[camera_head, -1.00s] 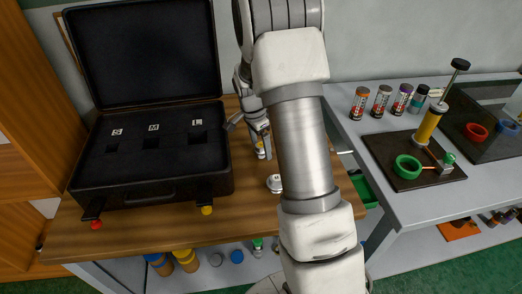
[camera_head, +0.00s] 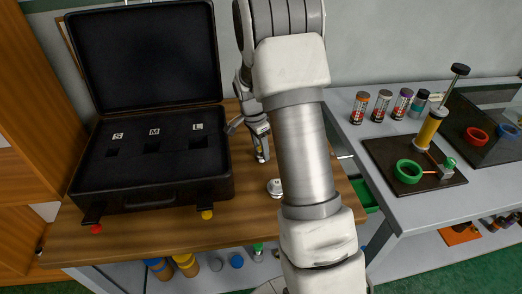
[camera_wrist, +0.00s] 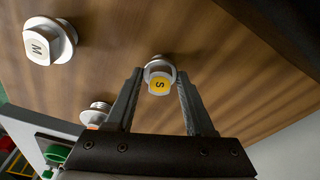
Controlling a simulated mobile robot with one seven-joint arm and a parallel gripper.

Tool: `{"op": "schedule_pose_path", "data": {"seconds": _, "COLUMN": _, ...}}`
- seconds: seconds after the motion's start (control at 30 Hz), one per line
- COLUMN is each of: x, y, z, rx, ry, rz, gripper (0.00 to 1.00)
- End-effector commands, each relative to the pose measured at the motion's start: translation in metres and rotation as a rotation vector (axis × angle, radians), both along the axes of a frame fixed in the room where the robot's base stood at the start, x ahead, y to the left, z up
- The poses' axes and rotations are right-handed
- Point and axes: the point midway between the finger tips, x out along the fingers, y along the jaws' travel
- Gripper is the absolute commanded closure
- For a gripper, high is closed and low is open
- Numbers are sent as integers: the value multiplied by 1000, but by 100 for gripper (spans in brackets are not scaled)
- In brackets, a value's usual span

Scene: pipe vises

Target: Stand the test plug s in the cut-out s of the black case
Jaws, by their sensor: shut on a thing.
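The test plug s (camera_wrist: 158,78) has a white round flange and a yellow label with an S. It sits between the fingertips of my gripper (camera_wrist: 158,72), which is shut on it; it is small and partly hidden in the head view. There my gripper (camera_head: 261,155) is low over the wooden table, right of the black case (camera_head: 152,199). The case is open, with cut-outs labelled S, M and L in its dark foam. The cut-out s (camera_head: 113,152) is the leftmost. I cannot tell whether the plug touches the table.
A white plug marked M (camera_wrist: 40,45) stands on the wooden table (camera_head: 150,229). Another white plug (camera_wrist: 97,113) shows beside my left finger, its label unseen. The case's raised lid (camera_head: 145,52) stands behind its base. A grey bench (camera_head: 400,225) with a vise board is to the right.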

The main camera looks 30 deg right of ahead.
Motion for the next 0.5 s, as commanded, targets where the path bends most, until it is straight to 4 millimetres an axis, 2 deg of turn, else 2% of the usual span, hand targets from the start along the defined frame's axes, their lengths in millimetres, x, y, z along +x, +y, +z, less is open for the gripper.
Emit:
{"op": "schedule_pose_path", "data": {"seconds": 0.17, "x": 1, "y": 0, "z": 19, "rx": -1, "ry": -5, "rz": 2, "gripper": 100}}
{"op": "schedule_pose_path", "data": {"seconds": 0.27, "x": 1, "y": 0, "z": 38, "rx": -1, "ry": -5, "rz": 2, "gripper": 100}}
{"op": "schedule_pose_path", "data": {"seconds": 0.5, "x": -35, "y": -31, "z": 67, "rx": -1, "ry": -4, "rz": -4, "gripper": 100}}
